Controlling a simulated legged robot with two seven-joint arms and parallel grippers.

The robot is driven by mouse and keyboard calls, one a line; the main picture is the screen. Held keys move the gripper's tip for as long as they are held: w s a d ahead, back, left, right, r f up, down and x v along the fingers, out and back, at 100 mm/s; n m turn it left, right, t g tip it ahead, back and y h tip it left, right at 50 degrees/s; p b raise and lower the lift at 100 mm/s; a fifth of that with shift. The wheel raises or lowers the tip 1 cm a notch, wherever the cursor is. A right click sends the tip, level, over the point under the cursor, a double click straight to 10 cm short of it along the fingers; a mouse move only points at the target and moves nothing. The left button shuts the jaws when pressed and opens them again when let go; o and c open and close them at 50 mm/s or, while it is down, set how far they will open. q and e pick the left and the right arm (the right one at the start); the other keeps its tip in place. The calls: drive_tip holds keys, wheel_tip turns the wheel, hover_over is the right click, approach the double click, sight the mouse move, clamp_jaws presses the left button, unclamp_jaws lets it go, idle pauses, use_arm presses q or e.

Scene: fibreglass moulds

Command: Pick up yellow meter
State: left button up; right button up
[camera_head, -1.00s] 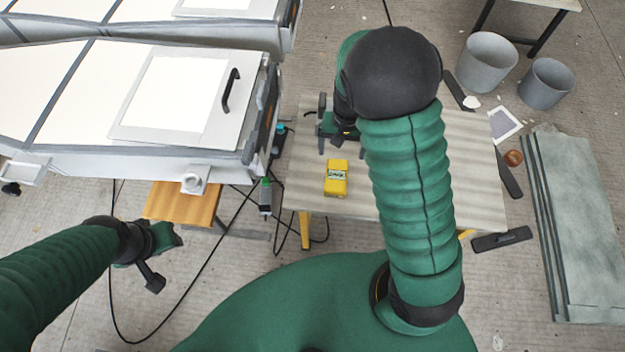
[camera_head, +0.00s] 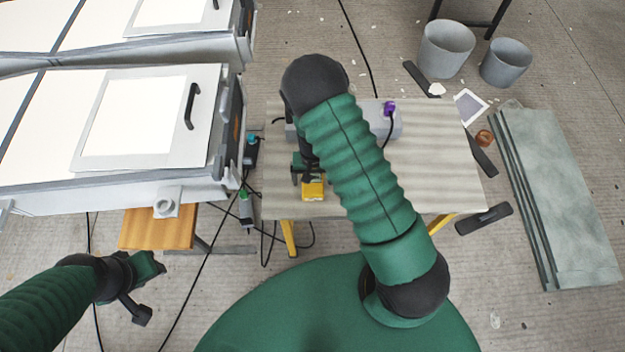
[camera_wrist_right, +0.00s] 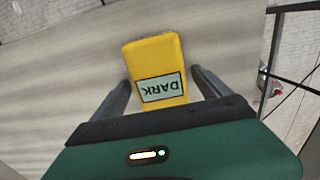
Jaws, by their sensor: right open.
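The yellow meter (camera_head: 313,191) lies on the wooden-topped table (camera_head: 415,185), near its front left part. In the right wrist view the yellow meter (camera_wrist_right: 157,72) shows a label reading "DARK", and its near end lies between my two fingers. My right gripper (camera_head: 309,178) is open over the meter, with one finger on each side; in the wrist view the right gripper (camera_wrist_right: 160,88) shows gaps beside the meter. I cannot tell its exact height above the table.
A grey device with a purple part (camera_head: 390,108) stands on the table behind my right arm. White moulds (camera_head: 140,120) fill the left, beside a small wooden stool (camera_head: 158,228). Two grey buckets (camera_head: 446,50) and grey-green sheets (camera_head: 555,200) are at right. Cables lie on the floor.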

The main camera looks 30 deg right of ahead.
drive_tip(key=shift+a+r, duration=0.1)
drive_tip(key=c, duration=1.6)
